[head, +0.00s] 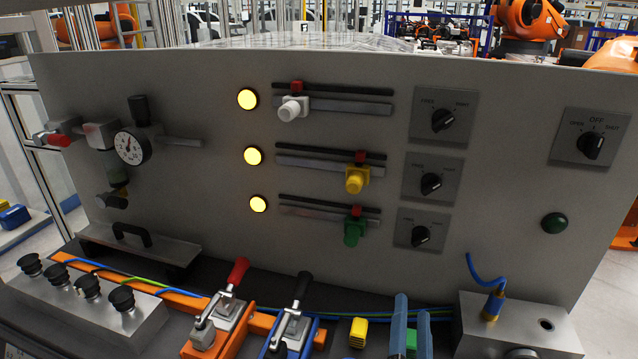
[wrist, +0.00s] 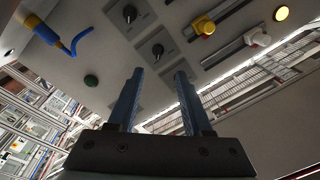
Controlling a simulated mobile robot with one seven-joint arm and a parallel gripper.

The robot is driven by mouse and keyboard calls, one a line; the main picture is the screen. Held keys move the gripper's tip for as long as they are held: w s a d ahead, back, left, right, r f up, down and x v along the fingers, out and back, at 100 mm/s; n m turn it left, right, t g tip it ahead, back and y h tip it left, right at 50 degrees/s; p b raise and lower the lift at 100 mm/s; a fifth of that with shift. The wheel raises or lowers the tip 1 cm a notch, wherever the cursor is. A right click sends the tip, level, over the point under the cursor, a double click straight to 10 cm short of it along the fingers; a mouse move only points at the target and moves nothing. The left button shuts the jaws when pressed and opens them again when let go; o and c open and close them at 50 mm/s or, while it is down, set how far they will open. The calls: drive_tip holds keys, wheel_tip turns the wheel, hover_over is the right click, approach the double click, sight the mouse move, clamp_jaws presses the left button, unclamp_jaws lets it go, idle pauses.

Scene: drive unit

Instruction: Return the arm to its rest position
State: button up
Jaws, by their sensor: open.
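My gripper (head: 412,304) shows at the bottom edge of the head view as two blue-grey fingers pointing up, in front of the grey panel (head: 330,235). In the wrist view my gripper (wrist: 158,72) has its two fingers spread apart with nothing between them. It is open and empty. The rest of my arm is out of sight in the head view. The panel fills the upper part of the wrist view, tilted, with its dark knobs and a green button (wrist: 91,81).
White (head: 292,108), yellow (head: 355,179) and green (head: 354,230) sliders sit on the panel's rails. A red-handled clamp (head: 222,305) and a black-handled clamp (head: 293,320) stand left of my gripper. A metal box (head: 520,325) with a blue cable plug (head: 493,303) stands right.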

drive_tip(key=w+a+r+n+t+y, duration=0.1)
drive_tip(key=a+r+n+t, duration=0.2)
drive_tip(key=r, duration=0.9)
drive_tip(key=a+r+n+t+y, duration=0.25)
drive_tip(key=a+r, duration=0.25)
drive_tip(key=r, duration=0.8)
drive_tip(key=s+a+r+n+t, duration=0.1)
drive_tip(key=s+a+r+n, duration=0.1)
drive_tip(key=s+r, duration=0.3)
drive_tip(key=s+a+r+n+t+y, duration=0.1)
drive_tip(key=s+r, duration=0.4)
drive_tip(key=r, duration=0.8)
drive_tip(key=shift+s+a+n+t, duration=0.4)
drive_tip(key=shift+a+n+t, duration=0.25)
drive_tip(key=shift+a+n, duration=0.6)
